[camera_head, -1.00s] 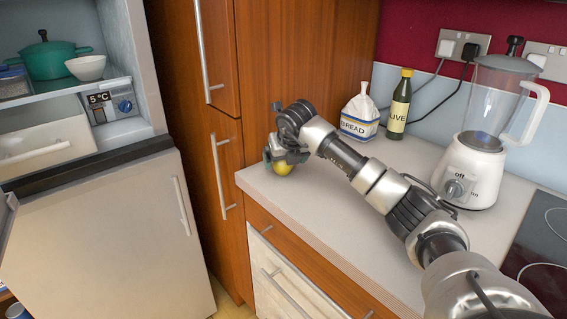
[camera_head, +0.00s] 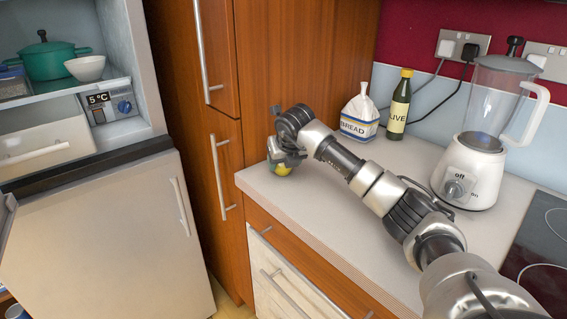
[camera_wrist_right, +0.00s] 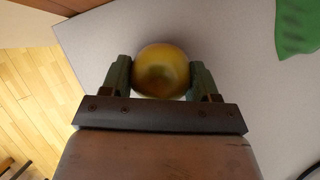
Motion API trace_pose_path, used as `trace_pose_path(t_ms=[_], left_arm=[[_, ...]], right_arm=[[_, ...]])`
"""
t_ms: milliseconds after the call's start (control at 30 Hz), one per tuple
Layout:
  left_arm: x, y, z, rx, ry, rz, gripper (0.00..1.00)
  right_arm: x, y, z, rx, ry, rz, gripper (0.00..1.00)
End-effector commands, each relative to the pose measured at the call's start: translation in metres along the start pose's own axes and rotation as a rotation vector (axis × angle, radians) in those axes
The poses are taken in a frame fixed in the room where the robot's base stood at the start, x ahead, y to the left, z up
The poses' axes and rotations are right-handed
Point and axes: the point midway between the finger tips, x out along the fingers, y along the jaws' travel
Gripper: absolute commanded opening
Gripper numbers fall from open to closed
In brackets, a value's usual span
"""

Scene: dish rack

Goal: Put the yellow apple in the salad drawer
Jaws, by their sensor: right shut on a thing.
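The yellow apple (camera_head: 284,171) is at the far left corner of the worktop, mostly hidden by my right gripper (camera_head: 283,160). In the right wrist view the apple (camera_wrist_right: 161,72) sits between the two fingers of my right gripper (camera_wrist_right: 161,80), which is shut on it. I cannot tell whether the apple touches the worktop. The salad drawer (camera_head: 60,132) looks like the pale drawer with a bar handle, low in the open fridge at the left. It appears closed. My left gripper is not in view.
A tall wooden cabinet (camera_head: 170,100) stands between fridge and worktop (camera_head: 300,205). A bread bag (camera_head: 361,112), an olive bottle (camera_head: 399,108) and a blender (camera_head: 480,140) stand behind my right arm. A green pot (camera_head: 50,62) and white bowl (camera_head: 86,68) sit on the fridge shelf.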

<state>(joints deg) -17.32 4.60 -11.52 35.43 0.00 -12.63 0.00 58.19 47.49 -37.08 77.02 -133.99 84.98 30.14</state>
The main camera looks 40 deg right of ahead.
Motion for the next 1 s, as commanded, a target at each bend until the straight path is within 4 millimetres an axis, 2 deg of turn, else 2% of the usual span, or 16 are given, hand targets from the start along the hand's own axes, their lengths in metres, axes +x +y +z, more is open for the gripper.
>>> trace_pose_path(t_ms=[167,333,400,700,833,1000], left_arm=[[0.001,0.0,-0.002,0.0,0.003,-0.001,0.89],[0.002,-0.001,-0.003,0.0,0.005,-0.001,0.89],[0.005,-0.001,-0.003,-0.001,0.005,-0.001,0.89],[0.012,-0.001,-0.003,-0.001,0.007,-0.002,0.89],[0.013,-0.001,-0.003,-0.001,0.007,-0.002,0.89],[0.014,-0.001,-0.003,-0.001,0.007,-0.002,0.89]], right_arm=[[-0.012,0.0,0.008,0.001,-0.005,0.001,0.3],[-0.039,0.0,0.024,0.002,-0.007,0.002,0.3],[-0.05,-0.015,0.014,0.002,-0.005,-0.004,0.3],[-0.107,-0.059,-0.009,0.002,-0.003,-0.004,0.3],[-0.124,-0.071,-0.015,0.002,-0.003,-0.002,0.3],[-0.135,-0.079,-0.019,0.001,-0.001,-0.001,0.3]])
